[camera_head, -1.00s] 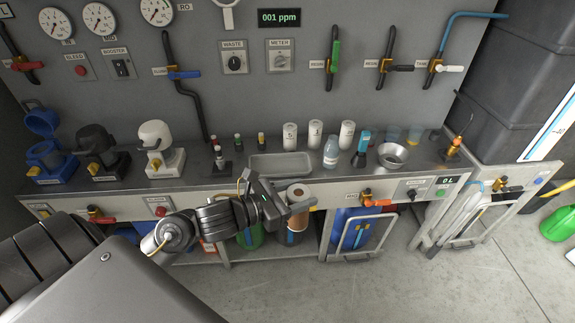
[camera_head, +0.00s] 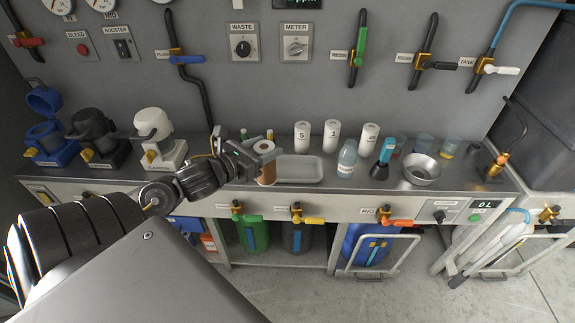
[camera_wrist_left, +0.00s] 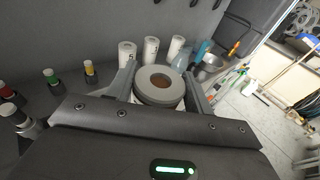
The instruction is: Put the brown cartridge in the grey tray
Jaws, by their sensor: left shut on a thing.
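The brown cartridge (camera_head: 267,174), with a pale ring-shaped top, is upright in my left gripper (camera_head: 264,150). In the left wrist view the cartridge (camera_wrist_left: 160,88) sits between the two fingers of the left gripper (camera_wrist_left: 161,78), which is shut on it. The shallow grey tray (camera_head: 309,170) lies on the bench, just right of the cartridge. The cartridge overlaps the tray's left end in the head view; I cannot tell whether its bottom touches anything. The tray is hidden in the wrist view. My right gripper is not in view.
White numbered cartridges (camera_head: 332,135) stand behind the tray. A clear bottle (camera_head: 347,158), a blue-and-black tool (camera_head: 383,158) and a metal bowl (camera_head: 421,169) stand to its right. Valve handles (camera_head: 307,219) stick out from the bench front. A white filter housing (camera_head: 160,142) stands left.

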